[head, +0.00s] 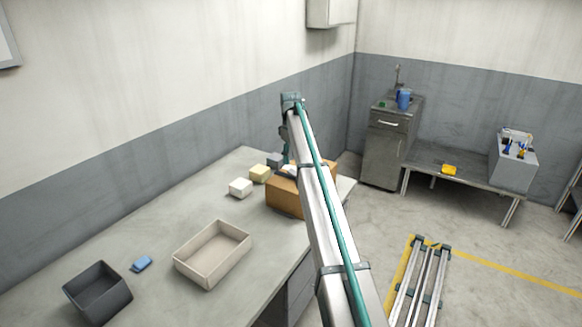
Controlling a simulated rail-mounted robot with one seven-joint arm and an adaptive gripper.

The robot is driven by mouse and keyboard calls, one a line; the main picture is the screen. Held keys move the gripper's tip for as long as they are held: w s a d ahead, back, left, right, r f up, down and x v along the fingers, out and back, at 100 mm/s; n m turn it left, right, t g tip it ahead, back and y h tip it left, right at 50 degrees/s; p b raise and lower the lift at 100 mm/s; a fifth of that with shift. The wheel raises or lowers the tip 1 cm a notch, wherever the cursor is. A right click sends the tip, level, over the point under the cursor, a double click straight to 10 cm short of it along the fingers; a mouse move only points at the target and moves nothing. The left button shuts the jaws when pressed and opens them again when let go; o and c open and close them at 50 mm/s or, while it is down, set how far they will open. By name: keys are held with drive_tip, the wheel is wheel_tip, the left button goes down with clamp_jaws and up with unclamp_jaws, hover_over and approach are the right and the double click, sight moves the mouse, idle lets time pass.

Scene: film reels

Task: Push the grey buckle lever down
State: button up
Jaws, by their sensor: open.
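I cannot make out a grey buckle lever in the head view. A brown box (284,197) stands near the far end of the long grey table, partly covered by my arm. Small pale things show at its top, too small to name. A small grey block (274,159) sits just behind the box, and I cannot tell what it is. My arm crosses the middle of the view and bends down at a teal joint above the box. My gripper's fingers cannot be made out behind the arm.
On the table (130,222) are a cream block (240,187), a yellow block (260,173), a beige tray (213,253), a blue block (141,263) and a dark bin (98,292). A cabinet (388,150) and low bench (445,170) stand right.

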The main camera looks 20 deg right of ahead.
sight(290, 170)
drive_tip(key=shift+f+p, duration=0.75)
drive_tip(key=shift+f, duration=2.3)
clamp_jaws()
drive_tip(key=shift+w+a+f+g+h+p, duration=0.15)
drive_tip(key=shift+w+g+h+p, duration=0.15)
drive_tip(key=shift+g+h, duration=0.2)
drive_tip(key=shift+f+g+h, duration=0.25)
drive_tip(key=shift+g+h, duration=0.35)
drive_tip(key=shift+g, duration=0.1)
drive_tip(key=shift+s, duration=0.1)
unclamp_jaws()
